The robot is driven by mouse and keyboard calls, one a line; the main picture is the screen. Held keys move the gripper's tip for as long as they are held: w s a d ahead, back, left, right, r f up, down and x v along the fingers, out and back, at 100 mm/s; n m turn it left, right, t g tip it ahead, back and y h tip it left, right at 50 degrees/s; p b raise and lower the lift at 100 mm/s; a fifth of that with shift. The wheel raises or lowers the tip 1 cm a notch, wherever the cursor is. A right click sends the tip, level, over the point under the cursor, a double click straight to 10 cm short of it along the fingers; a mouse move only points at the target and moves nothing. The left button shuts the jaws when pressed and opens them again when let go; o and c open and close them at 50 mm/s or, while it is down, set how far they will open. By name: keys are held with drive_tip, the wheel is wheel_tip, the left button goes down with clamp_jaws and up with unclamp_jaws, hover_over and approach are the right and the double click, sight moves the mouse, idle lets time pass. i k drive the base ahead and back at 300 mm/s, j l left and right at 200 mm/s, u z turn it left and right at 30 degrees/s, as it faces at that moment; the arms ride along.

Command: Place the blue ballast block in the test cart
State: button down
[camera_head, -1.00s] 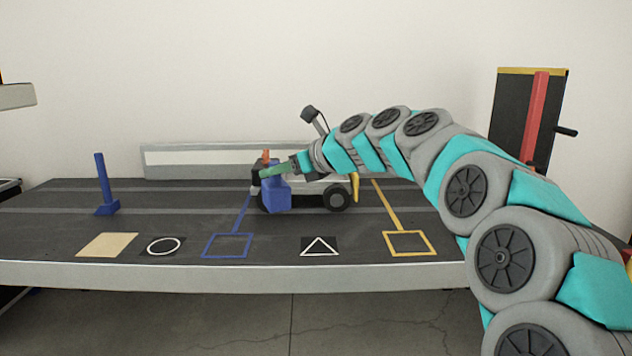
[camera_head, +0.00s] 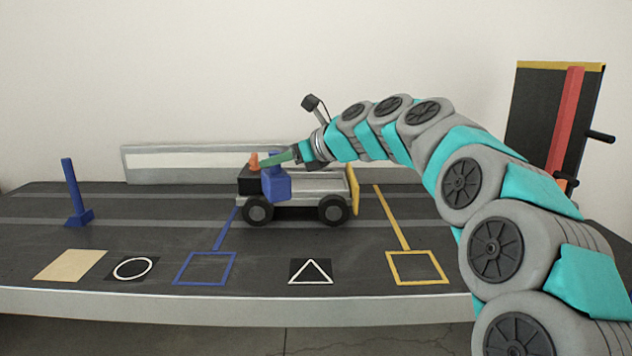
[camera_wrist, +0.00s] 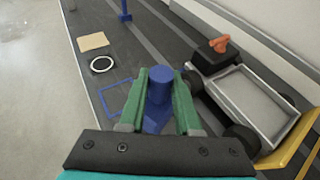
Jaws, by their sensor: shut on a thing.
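The blue ballast block (camera_head: 277,186) is held upright by its knob between the green fingers of my gripper (camera_head: 274,160). In the wrist view the block (camera_wrist: 158,92) shows between the two fingertips (camera_wrist: 161,75). The test cart (camera_head: 312,185) stands on the dark track table, with a black front, an orange piece on top, grey open bed and yellow tail plate. The block hangs on the cart's near side, covering part of it in the head view. In the wrist view the cart's empty bed (camera_wrist: 252,97) lies right of the block, apart from it.
A blue post (camera_head: 73,195) stands at the left. A tan square (camera_head: 70,265), circle mark (camera_head: 132,268), blue outline (camera_head: 205,268), triangle mark (camera_head: 311,271) and yellow outline (camera_head: 418,267) line the front. A low wall (camera_head: 200,160) runs behind the cart. A dark panel with a red strip (camera_head: 571,120) stands right.

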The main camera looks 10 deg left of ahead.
sight(310, 187)
drive_tip(key=i, duration=1)
